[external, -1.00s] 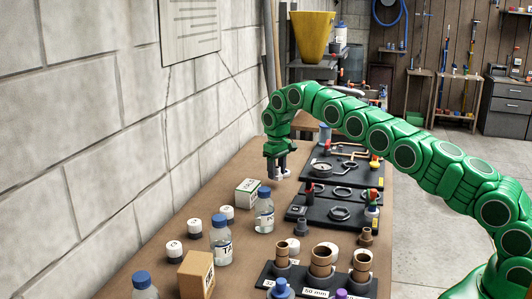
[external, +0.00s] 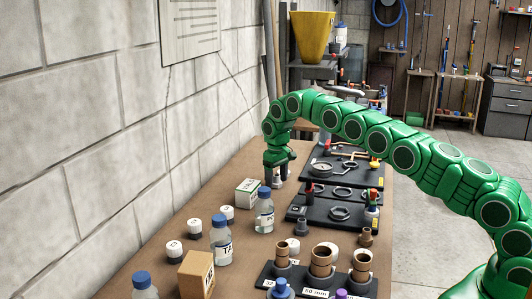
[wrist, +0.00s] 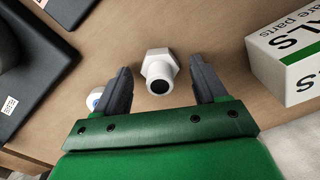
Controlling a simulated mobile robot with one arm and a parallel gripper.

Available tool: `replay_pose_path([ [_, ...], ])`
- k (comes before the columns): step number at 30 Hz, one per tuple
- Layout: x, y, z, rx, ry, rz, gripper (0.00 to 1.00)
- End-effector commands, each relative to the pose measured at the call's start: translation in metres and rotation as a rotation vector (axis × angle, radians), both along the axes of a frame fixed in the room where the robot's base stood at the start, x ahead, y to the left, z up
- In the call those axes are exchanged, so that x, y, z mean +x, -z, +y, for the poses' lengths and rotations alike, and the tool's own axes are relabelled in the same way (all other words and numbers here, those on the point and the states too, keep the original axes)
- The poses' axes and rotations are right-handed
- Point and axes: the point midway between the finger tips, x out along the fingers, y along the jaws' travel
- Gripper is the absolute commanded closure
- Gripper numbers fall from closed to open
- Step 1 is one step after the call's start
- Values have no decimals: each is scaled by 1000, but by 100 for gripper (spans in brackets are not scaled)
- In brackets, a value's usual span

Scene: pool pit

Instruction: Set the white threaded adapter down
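The white threaded adapter (wrist: 158,72) shows in the wrist view, with a hexagonal collar and a round end with a dark opening. It is between the two dark fingers of my gripper (wrist: 162,64), with a visible gap on each side. The fingers are spread and do not appear to touch it. The brown tabletop lies behind it; whether it rests on the table is hard to tell. In the external view my gripper (external: 277,182) points down low over the table, beyond the green-and-white box, and the adapter cannot be made out clearly.
The spare-parts box (wrist: 292,58) stands right of my gripper in the wrist view. A dark panel (wrist: 35,75) lies at left. A small white piece (wrist: 93,99) is partly behind the left finger. In the external view a blue-capped bottle (external: 264,212) stands nearer the camera.

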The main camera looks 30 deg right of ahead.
Motion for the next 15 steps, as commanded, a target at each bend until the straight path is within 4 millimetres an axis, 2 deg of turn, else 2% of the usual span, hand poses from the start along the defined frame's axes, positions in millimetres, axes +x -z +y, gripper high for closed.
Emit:
replay_pose_path([
  [10, 0, -2, 0, 0, 0, -1, 28],
  [15, 1, -12, 0, 1, 1, -4, 28],
])
